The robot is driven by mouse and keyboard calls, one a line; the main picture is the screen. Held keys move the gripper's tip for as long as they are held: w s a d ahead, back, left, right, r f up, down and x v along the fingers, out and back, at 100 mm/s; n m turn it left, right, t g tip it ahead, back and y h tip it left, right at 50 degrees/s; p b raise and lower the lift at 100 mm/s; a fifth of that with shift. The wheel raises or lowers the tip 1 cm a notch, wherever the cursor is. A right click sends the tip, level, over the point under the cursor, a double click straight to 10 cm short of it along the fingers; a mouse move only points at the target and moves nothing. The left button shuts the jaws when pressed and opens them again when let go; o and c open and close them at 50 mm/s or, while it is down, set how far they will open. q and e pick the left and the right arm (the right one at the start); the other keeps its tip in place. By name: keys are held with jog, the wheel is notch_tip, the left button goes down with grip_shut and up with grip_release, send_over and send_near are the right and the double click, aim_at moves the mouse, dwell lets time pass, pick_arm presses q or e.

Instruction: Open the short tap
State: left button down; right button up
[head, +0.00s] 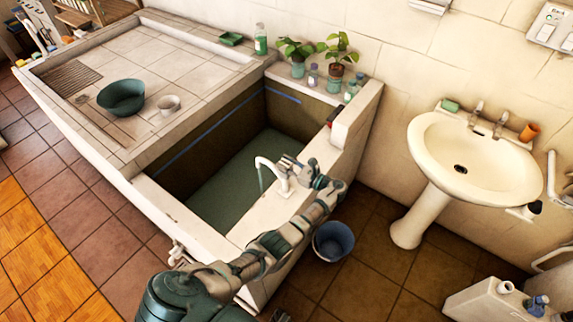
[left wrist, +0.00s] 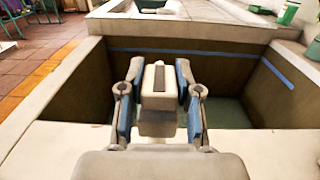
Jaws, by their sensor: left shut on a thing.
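The short tap (head: 267,162) is pale, with a curved spout over the sunken basin, and it stands on the basin's near right rim. A thin greenish streak shows below its spout; I cannot tell for sure that it is running water. My left gripper (head: 300,172) reaches over the rim from below and is shut on the tap's top part. In the left wrist view the two fingers (left wrist: 158,105) stand on either side of a pale blocky tap piece (left wrist: 160,88) with a dark slot. The spout is hidden there. My right gripper does not show.
The washbasin's rim (head: 165,208) surrounds a deep greenish tank. A blue bucket (head: 333,240) stands on the floor right of my left arm. Potted plants (head: 337,55) and small bottles (head: 313,75) line the back ledge. A white sink (head: 475,158) stands at right.

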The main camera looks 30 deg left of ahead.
pick_arm(q)
jog(key=shift+f, duration=0.15)
jog(key=c, duration=0.8)
grip_release()
jog(key=d, duration=1.2)
jog(key=shift+s, duration=0.25)
jog(key=shift+f, duration=0.1)
